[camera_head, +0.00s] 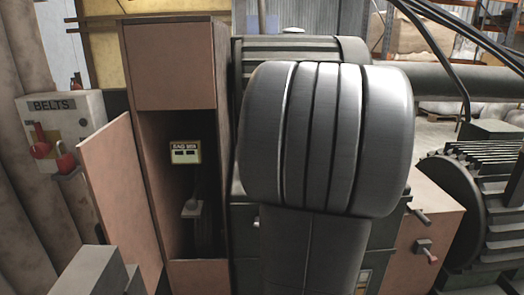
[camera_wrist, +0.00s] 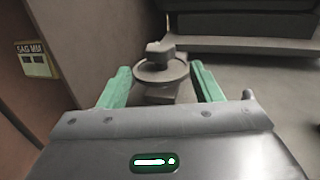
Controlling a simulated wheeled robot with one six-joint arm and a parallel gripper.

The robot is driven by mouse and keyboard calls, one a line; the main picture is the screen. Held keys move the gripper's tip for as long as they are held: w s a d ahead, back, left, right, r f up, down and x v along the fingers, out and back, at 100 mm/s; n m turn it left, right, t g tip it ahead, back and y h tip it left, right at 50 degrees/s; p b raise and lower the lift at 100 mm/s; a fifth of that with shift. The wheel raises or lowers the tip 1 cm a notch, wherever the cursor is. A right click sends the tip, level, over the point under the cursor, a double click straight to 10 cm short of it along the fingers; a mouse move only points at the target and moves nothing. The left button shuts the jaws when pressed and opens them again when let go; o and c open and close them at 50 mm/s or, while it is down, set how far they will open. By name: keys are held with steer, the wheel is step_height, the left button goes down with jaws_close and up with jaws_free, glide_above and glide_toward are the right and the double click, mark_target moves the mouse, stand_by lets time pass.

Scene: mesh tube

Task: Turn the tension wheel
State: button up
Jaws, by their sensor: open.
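The tension wheel (camera_wrist: 151,73) is a grey round disc with a blocky knob on top, in the middle of the wrist view. My gripper (camera_wrist: 162,84) is open, with one green finger to the left of the wheel and one to the right. Gaps show between the fingers and the disc, and I cannot tell how far the tips reach around it. In the head view my large grey arm fills the middle and I cannot make out my gripper. A small grey fitting on a post (camera_head: 192,209) shows inside the cabinet there; I cannot tell whether it is the wheel.
A brown cabinet (camera_head: 172,65) stands open, its door (camera_head: 120,190) swung left. A yellow "SAG MM" display (camera_head: 186,152) hangs inside and shows left in the wrist view (camera_wrist: 38,62). A "BELTS" box (camera_head: 70,120) with red handles is far left. A ribbed motor (camera_head: 480,200) is right.

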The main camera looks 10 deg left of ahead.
steer(key=v, duration=0.5)
steer(key=shift+s+d, duration=0.1)
steer(key=shift+s, duration=0.1)
steer(key=x, duration=1.3)
steer(key=shift+w+a, duration=0.25)
steer(key=shift+w, duration=0.2)
steer(key=shift+y, duration=0.3)
steer(key=shift+f, duration=0.1)
